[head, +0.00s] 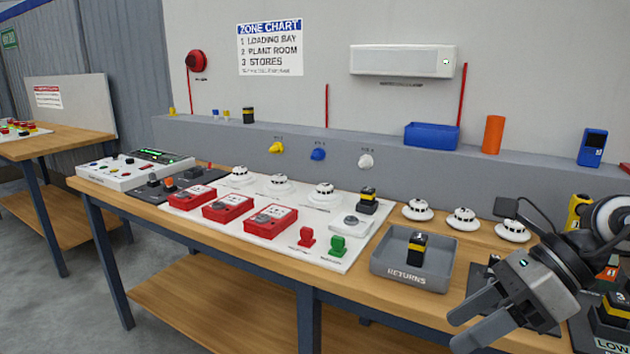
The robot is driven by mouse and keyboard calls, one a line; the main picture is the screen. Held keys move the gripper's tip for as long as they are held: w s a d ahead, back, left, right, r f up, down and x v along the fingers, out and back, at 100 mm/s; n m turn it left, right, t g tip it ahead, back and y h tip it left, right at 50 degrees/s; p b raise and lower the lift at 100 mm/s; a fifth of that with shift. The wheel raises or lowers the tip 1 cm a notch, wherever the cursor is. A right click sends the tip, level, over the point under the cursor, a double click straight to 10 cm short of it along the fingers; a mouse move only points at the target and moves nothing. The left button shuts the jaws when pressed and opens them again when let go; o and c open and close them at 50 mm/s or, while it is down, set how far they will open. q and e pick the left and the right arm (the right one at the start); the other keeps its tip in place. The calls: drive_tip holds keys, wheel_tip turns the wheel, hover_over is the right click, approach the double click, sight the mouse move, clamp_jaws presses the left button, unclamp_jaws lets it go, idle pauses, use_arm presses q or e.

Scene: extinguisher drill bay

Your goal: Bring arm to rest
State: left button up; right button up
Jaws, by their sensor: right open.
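My right gripper (462,330) comes in from the right edge, above the front right part of the workbench (250,248). Its two fingers point left and toward the bench's front edge. They are apart with nothing between them. The grey RETURNS tray (396,272) sits just beyond the fingers, with a black and yellow block (417,248) standing in it. The right arm hides part of the bench and some dark items under it. My left gripper is not in view.
A white board (338,252) carries red call points (270,218), detectors (324,195) and a red and a green piece. Loose detectors (462,218) stand behind the tray. A blue bin (431,136) and orange cylinder (493,134) stand on the back ledge.

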drive_tip(key=a+m+t+y, duration=0.9)
drive_tip(key=a+m+y, duration=0.15)
drive_tip(key=m, duration=0.65)
drive_tip(key=d+f+m+t+h, duration=0.35)
drive_tip(key=f+m+h, duration=0.4)
drive_tip(key=m, duration=0.35)
drive_tip(key=d+f+m+t+h, duration=0.2)
drive_tip(key=f+m+t+h, duration=0.3)
drive_tip(key=f+m, duration=0.5)
drive_tip(key=s+f+m+g+h, duration=0.4)
drive_tip(key=s+f+m+g, duration=0.3)
drive_tip(key=f, duration=0.5)
drive_tip(key=shift+s+a+g, duration=0.35)
drive_tip(key=shift+s+a, duration=0.1)
drive_tip(key=shift+s, duration=0.75)
